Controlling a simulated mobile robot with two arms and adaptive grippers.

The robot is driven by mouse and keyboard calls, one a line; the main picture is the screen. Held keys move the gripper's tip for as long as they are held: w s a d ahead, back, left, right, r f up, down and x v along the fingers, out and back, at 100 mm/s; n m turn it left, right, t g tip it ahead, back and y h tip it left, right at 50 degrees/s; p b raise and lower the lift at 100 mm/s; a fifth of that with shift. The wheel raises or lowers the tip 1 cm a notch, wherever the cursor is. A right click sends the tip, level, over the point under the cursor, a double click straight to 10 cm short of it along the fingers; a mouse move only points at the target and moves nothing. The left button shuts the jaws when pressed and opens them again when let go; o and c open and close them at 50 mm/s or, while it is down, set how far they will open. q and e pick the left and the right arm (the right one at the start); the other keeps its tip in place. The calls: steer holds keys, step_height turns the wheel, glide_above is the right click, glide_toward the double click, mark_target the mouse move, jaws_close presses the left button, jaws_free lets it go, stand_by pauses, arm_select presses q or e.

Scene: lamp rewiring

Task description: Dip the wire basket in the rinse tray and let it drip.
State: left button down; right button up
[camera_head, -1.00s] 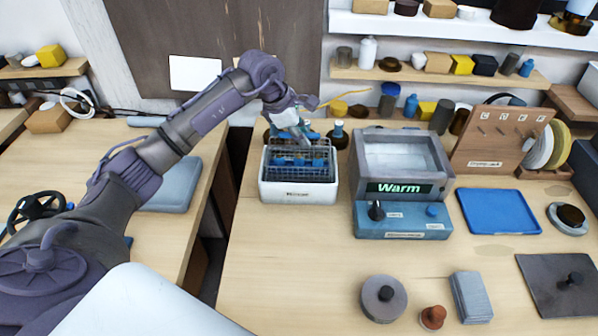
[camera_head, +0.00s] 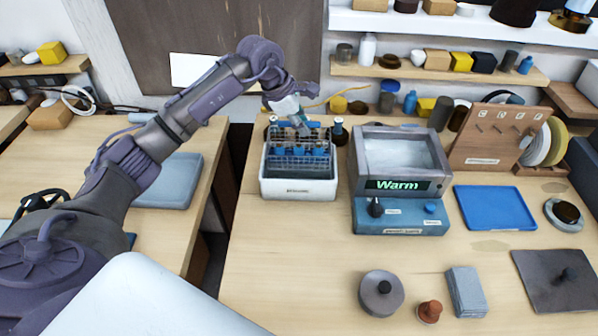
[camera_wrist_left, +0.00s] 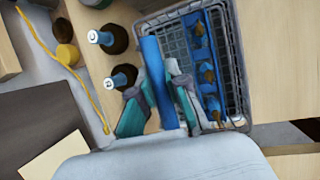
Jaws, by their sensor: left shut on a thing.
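The dark wire basket (camera_head: 300,163) holds blue-topped pieces and is over the white rinse tray (camera_head: 298,190) at the left of the bench. Its lower part appears still within the tray's opening, and its upper part stands above the rim. I cannot tell whether its bottom touches liquid. My left gripper (camera_head: 302,128) is shut on the basket's blue handle at its back side. In the left wrist view the fingers (camera_wrist_left: 160,112) close around the blue handle bar (camera_wrist_left: 152,62), with the basket mesh (camera_wrist_left: 228,60) beside it. My right gripper is not in view.
Dark bottles (camera_wrist_left: 110,38) stand close behind the tray. A blue-based machine reading "Warm" (camera_head: 402,190) stands just right of it. A blue flat tray (camera_head: 497,208) lies farther right. The bench front below the rinse tray is clear.

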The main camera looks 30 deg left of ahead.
arm_select(q)
steer(key=shift+r, duration=0.15)
steer(key=shift+r+p, duration=1.1)
steer(key=shift+r, duration=0.85)
steer(key=shift+f, duration=0.1)
